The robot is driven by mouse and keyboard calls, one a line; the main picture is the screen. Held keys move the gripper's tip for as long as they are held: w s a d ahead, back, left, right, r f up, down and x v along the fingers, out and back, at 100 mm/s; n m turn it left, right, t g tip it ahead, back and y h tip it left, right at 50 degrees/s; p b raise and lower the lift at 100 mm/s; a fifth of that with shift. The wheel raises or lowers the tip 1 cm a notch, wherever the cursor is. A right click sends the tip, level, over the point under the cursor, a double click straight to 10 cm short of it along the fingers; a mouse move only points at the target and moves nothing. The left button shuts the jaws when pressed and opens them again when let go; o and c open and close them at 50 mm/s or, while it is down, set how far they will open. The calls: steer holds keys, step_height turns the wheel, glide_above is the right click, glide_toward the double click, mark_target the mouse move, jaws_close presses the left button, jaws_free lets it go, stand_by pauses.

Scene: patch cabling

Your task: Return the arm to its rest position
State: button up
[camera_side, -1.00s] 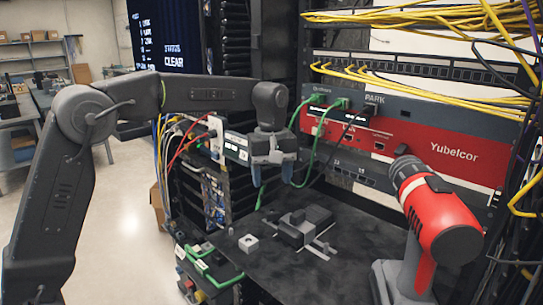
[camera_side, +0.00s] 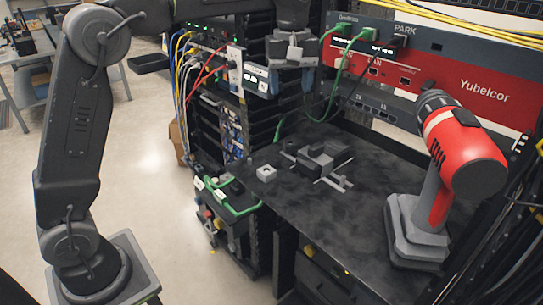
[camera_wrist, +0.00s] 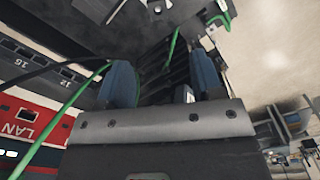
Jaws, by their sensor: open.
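My gripper (camera_side: 291,76) hangs with its fingers down, above the dark shelf and in front of the rack, near the left end of the red switch. Its two blue fingers are apart, and I see nothing held between them. In the wrist view the gripper (camera_wrist: 163,82) also shows both fingers spread, with green cables passing behind them. Two green cables (camera_side: 338,62) and a black cable (camera_side: 387,46) are plugged into the top unit, the black one by the PARK label. The upper part of my arm is cut off by the top of the side view.
The dark shelf (camera_side: 290,210) carries a grey fixture (camera_side: 320,160), a small pale block (camera_side: 266,173) and a red drill (camera_side: 462,150) standing at right. The red Yubelcor switch (camera_side: 480,95) is behind. Colored cables hang at left. Open floor lies left of the rack.

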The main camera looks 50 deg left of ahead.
steer(key=s+f+m+t, duration=0.1)
steer(key=s+m, duration=0.3)
steer(key=s, duration=0.4)
steer(key=s+f+m+t, duration=0.2)
steer(key=s+f+m, duration=0.2)
steer(key=s, duration=0.5)
steer(key=s+f+m+t, duration=0.2)
steer(key=s+m, duration=0.1)
steer(key=s, duration=0.6)
steer(key=shift+s+d+f+m, duration=0.15)
steer(key=shift+d+f+m, duration=0.1)
steer(key=shift+m, duration=0.15)
